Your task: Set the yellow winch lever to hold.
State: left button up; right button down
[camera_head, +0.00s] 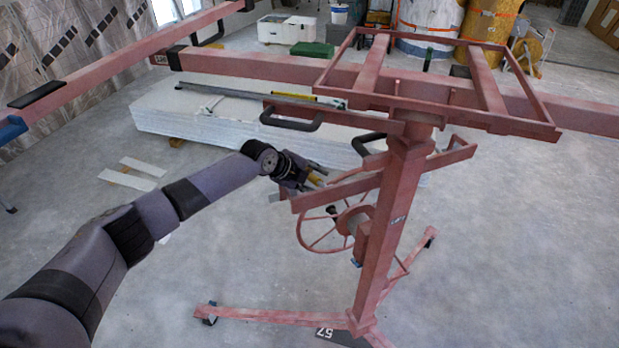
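The red panel lift (388,215) stands upright on its wheeled legs in front of me. A spoked winch wheel (312,238) is on the left side of its mast. A small yellow piece, which looks like the winch lever (316,181), shows above the wheel, right at the tips of my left gripper (312,177). The fingers are around or beside this piece; they are too small and partly covered to tell whether they grip it. The lever's exact setting cannot be made out. My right gripper is not in view.
The lift's cradle frame (455,115) and long red crossbar (270,69) extend above my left gripper. A red arm with a black handle (291,122) is just above it. A stack of white panels (190,115) lies behind. The floor (520,240) at right is clear.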

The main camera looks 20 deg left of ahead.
pick_arm(q)
jog(key=v, duration=1.2)
dwell(0.5)
notch_tip(320, 180, down, 21)
jog(key=a+n+y+b, duration=0.1)
jog(key=a+n+y, duration=0.15)
jog(key=n, duration=0.55)
jog(key=s+a+f+n+y+b, duration=0.1)
jog(key=s+f+n, duration=0.1)
jog(key=s+f, duration=0.45)
jog(key=s+a+f+n, duration=0.2)
jog(key=s+f+n, duration=0.1)
jog(key=f, duration=0.7)
jog(key=s+f+n+g+y, duration=0.1)
jog(key=s+f+n+g, duration=0.1)
jog(key=s+f, duration=0.7)
jog(key=s+f+n+g, duration=0.1)
jog(key=s+f+n, duration=0.1)
jog(key=s+f, duration=0.7)
jog(key=s+d+f+n+g, duration=0.1)
jog(key=s+d+f+n, duration=0.1)
jog(key=s, duration=1.2)
jog(key=s+d+f+n+g+b, duration=0.1)
jog(key=s+f, duration=0.3)
jog(key=s, duration=1.1)
jog(key=shift+d+n+g, duration=0.4)
jog(key=shift+d+g, duration=0.4)
jog(key=shift+d, duration=0.05)
